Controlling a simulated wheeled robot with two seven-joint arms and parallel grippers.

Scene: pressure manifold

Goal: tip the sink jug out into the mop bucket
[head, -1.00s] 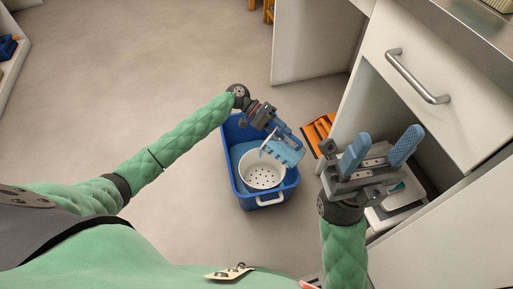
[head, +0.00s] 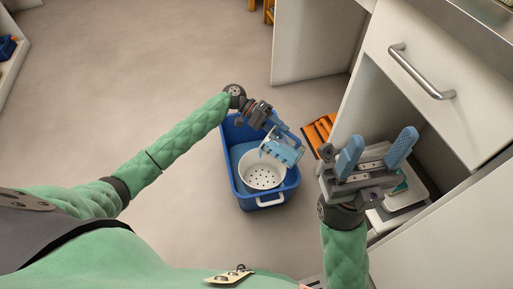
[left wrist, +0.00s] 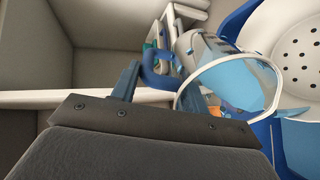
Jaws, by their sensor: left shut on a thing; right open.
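The clear jug with pale blue water (head: 284,149) is in my left gripper (head: 283,131), above the mop bucket. The left wrist view shows the jug (left wrist: 232,82) tilted, with its pale rim facing the camera and a blue handle (left wrist: 155,70) near the fingers. I cannot tell whether water is leaving it. The blue mop bucket (head: 241,193) stands on the floor, with a white perforated wringer basket (head: 263,172) at its near end. My right gripper (head: 376,155) is open and empty, before the open cabinet.
An orange object (head: 318,131) lies on the floor right of the bucket. A white cabinet with a handled drawer (head: 420,72) stands at the right, its lower space open, with a white item (head: 407,196) inside. The floor left of the bucket is clear.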

